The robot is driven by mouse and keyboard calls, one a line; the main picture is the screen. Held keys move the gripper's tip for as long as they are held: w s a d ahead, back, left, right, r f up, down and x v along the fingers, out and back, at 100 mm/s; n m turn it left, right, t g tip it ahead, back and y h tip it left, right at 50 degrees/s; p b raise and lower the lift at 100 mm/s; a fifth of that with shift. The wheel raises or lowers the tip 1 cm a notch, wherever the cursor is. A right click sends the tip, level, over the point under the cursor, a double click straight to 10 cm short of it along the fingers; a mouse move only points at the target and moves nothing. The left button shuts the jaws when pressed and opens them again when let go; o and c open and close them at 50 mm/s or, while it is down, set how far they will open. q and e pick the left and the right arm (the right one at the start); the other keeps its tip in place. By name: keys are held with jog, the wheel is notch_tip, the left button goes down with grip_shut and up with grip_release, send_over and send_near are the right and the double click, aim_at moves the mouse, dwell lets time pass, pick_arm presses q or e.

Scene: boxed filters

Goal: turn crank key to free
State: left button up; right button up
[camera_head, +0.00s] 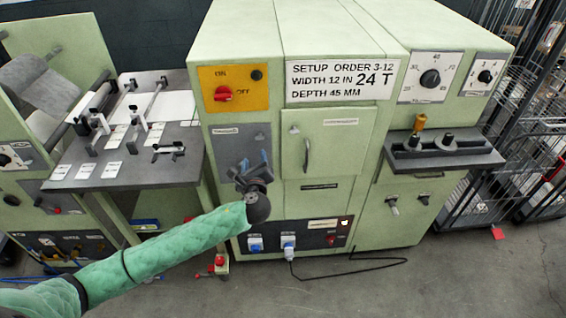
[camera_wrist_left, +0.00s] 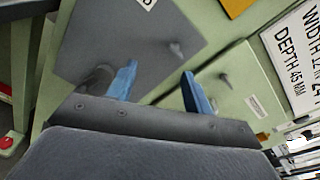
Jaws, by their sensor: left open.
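A grey panel (camera_head: 230,143) on the green machine's front carries small fittings. My left gripper (camera_head: 252,164) is in front of its lower part and hides some of it. In the left wrist view the gripper (camera_wrist_left: 160,86) has its two blue fingers apart, with nothing seen between them. That view shows a small grey lever (camera_wrist_left: 177,49) on the panel and a round grey fitting (camera_wrist_left: 96,80) partly behind one finger. Which fitting is the crank key I cannot tell, nor whether a finger touches one. My right gripper is out of view.
A small door (camera_head: 335,145) with a handle (camera_head: 307,155) is right of the panel. A red switch (camera_head: 223,94) is above. A side table (camera_head: 130,170) stands left, wire cages (camera_head: 530,150) right. A cable (camera_head: 350,270) lies on the floor.

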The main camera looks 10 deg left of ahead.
aim_at(260, 137)
pick_arm(q)
jog(key=w+m+p, duration=0.1)
jog(key=w+m, duration=0.1)
jog(key=w+r+m+p, duration=0.1)
jog(key=w+m, duration=0.1)
jog(key=w+m+t+h+p, duration=0.1)
jog(key=w+m, duration=0.1)
jog(key=shift+w+a+r+m, duration=0.1)
jog(key=shift+w+r+m, duration=0.05)
jog(key=shift+w+m, duration=0.25)
jog(key=shift+w+a, duration=0.1)
jog(key=shift+w, duration=0.55)
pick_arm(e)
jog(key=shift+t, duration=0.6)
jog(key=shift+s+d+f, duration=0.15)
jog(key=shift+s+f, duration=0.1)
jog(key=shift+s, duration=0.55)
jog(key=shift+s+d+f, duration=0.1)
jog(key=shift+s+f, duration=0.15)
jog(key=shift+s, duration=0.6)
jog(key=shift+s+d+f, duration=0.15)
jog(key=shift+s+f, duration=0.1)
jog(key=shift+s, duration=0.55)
pick_arm(q)
jog(key=c, duration=1)
